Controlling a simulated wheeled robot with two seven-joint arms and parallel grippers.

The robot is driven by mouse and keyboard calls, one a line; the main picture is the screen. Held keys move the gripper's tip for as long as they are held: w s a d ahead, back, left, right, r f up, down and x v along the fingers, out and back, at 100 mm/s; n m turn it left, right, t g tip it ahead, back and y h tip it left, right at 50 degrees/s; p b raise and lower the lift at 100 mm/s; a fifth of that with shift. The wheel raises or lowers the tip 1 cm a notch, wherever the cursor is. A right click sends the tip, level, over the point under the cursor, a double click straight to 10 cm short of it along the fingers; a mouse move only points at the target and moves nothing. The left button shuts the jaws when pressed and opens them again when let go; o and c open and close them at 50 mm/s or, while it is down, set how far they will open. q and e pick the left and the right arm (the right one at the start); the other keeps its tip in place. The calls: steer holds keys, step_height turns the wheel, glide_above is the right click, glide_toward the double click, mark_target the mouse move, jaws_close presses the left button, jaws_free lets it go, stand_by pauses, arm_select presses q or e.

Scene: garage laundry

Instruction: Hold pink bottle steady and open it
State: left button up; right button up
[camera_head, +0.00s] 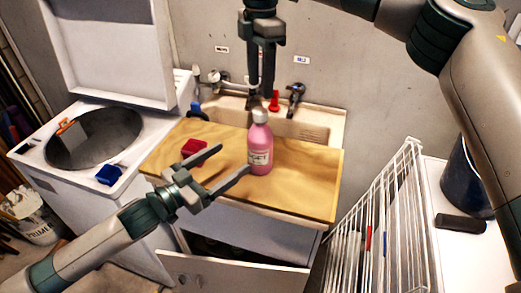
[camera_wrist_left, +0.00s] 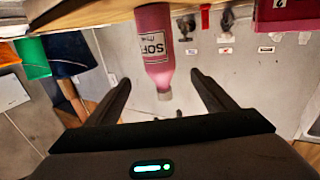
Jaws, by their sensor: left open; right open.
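The pink bottle (camera_head: 260,150) stands upright on the wooden board, its pale grey cap (camera_head: 260,116) on top and a white label in front. In the left wrist view the bottle (camera_wrist_left: 153,32) appears upside down, beyond and between the fingers. My left gripper (camera_head: 235,158) is open and level, just left of the bottle, with its fingertips pointing towards it. Whether a finger touches it I cannot tell. My right gripper (camera_head: 261,88) points down above the cap, open and apart from it.
The wooden board (camera_head: 305,185) lies across the sink (camera_head: 315,125). A red item (camera_head: 194,147) lies on it left of the bottle. An open washer (camera_head: 95,135) stands at left, with a blue item (camera_head: 110,175) on its top. A white wire rack (camera_head: 385,215) stands at right.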

mark_target(269, 133)
arm_select(q)
steer(key=x, duration=1.6)
steer(key=shift+w+d, duration=0.1)
jaws_close()
arm_select(e)
steer(key=shift+m, duration=2.3)
steer(key=shift+f, duration=0.15)
steer(key=shift+f, duration=3.9)
